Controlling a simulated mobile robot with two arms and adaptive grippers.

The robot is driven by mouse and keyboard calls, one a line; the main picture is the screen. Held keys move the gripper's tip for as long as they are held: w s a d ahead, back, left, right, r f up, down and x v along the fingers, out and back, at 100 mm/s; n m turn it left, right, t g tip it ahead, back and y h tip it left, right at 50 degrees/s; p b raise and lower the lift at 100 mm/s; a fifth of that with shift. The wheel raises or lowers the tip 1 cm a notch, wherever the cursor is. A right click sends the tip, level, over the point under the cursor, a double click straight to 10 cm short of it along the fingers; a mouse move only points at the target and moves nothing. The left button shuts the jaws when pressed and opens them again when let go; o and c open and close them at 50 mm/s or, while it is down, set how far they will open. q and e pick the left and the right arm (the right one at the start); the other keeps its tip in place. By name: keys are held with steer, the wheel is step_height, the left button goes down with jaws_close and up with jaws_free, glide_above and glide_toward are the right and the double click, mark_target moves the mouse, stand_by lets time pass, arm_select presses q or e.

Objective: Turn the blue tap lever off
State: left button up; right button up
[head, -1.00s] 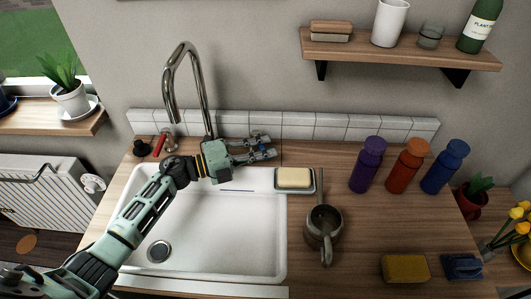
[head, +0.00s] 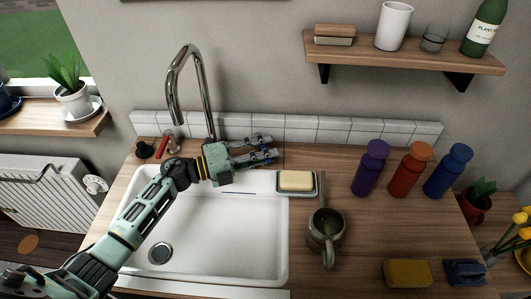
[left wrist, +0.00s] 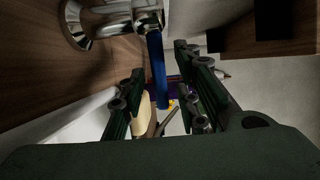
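The blue tap lever (left wrist: 157,72) hangs from a chrome tap body (left wrist: 118,14) in the left wrist view. It lies between the two fingers of my left gripper (left wrist: 160,95), with a gap on the right; I cannot tell whether it touches the left finger. In the head view my left gripper (head: 269,148) is open behind the sink, its fingers pointing right, and it hides most of the lever. The tall chrome spout (head: 207,95) rises just behind my left wrist. A red lever (head: 162,147) stands to the left. My right gripper is not in view.
The white sink (head: 225,245) lies below my left arm. A soap dish with soap (head: 296,181) is right of the gripper, near a grey mug-like vessel (head: 325,224). A purple bottle (head: 368,172) and two others stand farther right. A tiled backsplash (head: 330,131) is close behind.

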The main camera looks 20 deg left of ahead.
arm_select(q)
steer(key=v, duration=1.2)
steer(key=shift+w+f, duration=0.1)
